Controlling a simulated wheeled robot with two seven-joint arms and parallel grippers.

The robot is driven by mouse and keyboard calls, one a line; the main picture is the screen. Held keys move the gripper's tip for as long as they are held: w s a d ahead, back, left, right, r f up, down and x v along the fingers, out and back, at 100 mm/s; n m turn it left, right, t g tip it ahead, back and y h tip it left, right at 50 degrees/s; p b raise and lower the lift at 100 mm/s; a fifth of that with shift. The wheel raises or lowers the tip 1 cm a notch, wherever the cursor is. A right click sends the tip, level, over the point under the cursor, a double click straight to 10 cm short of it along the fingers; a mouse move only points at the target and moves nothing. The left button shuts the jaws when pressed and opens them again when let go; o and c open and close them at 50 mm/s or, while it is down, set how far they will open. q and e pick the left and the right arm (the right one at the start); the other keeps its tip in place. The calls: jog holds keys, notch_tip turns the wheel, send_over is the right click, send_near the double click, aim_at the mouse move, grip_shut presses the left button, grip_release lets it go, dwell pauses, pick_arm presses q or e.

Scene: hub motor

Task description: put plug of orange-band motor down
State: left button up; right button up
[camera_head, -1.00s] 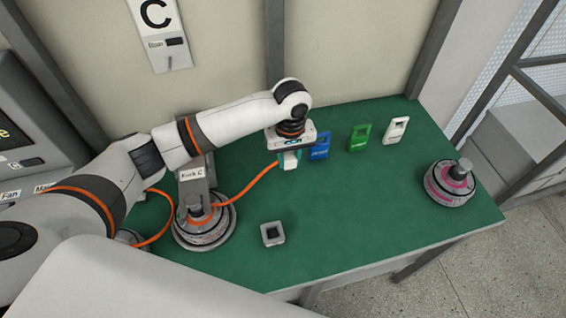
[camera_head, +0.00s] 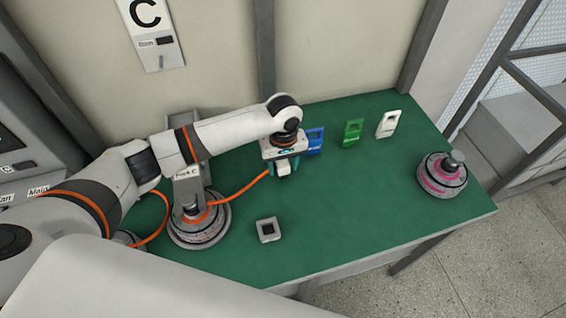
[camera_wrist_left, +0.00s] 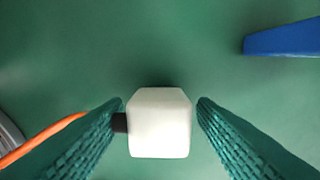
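The white plug (camera_head: 284,170) is on the green table, below my left gripper (camera_head: 283,167). In the left wrist view the plug (camera_wrist_left: 160,123) sits between the two teal fingers (camera_wrist_left: 160,105), with a narrow gap on each side, so the gripper looks open around it. An orange cable (camera_wrist_left: 45,138) runs from the plug's black end to the left. In the head view it leads to the orange-band motor (camera_head: 199,228), a grey round hub at the left of the table. I cannot tell exactly how the plug's underside meets the table. My right gripper is not in view.
Blue (camera_head: 315,141), green (camera_head: 353,132) and white (camera_head: 387,124) tags stand at the back of the table. A grey square socket (camera_head: 268,230) lies in front. A pink-band motor (camera_head: 442,177) stands at the right. The table's (camera_head: 350,215) front middle is clear.

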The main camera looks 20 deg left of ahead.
aim_at(283, 163)
pick_arm(q)
notch_tip(283, 163, up, 12)
jog(key=shift+r, duration=0.2)
dwell(0.4)
dwell(0.5)
